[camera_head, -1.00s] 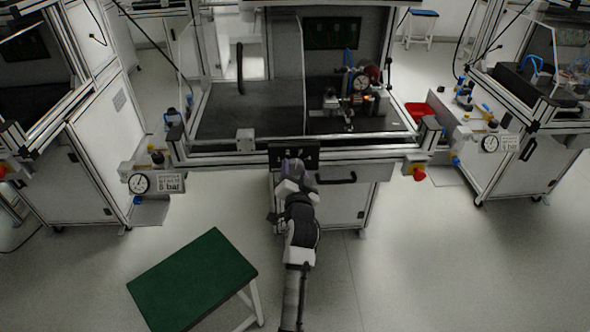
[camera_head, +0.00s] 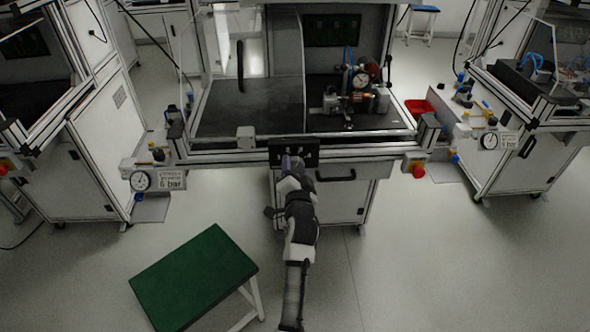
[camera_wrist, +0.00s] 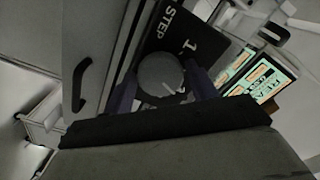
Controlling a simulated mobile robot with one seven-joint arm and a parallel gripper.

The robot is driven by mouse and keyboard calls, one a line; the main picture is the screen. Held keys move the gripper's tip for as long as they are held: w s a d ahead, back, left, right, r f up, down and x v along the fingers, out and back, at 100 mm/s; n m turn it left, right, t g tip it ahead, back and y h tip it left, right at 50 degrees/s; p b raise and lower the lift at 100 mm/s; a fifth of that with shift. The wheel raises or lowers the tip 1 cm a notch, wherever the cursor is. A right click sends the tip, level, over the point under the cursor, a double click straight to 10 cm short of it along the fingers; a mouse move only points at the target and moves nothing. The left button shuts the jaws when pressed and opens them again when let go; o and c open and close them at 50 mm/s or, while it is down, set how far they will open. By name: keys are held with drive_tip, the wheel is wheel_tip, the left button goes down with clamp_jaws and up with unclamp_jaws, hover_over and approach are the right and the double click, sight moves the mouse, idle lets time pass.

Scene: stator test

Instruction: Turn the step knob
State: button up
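The step knob (camera_wrist: 160,75) is a round grey dial with a white pointer line, on a black panel marked "STEP" and "1" (camera_wrist: 183,42) in the wrist view. The pointer slants toward the lower right of that picture. My gripper (camera_wrist: 163,88) has one dark bluish finger on each side of the knob, with no clear gap between fingers and knob. In the head view my gripper (camera_head: 291,162) is at the black panel (camera_head: 294,150) on the front edge of the middle bench, and it hides the knob.
A green-topped stool (camera_head: 195,275) stands at the lower left. A red emergency button (camera_head: 418,171) is right of the panel, above the floor. A gauge assembly (camera_head: 360,82) stands on the bench top. Floor beside my arm on the right is clear.

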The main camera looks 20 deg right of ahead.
drive_tip(key=shift+o, duration=1.3)
drive_tip(key=shift+s, duration=0.1)
drive_tip(key=b+v, duration=0.3)
drive_tip(key=v, duration=1)
drive_tip(key=shift+s+a, duration=0.15)
drive_tip(key=shift+s, duration=0.15)
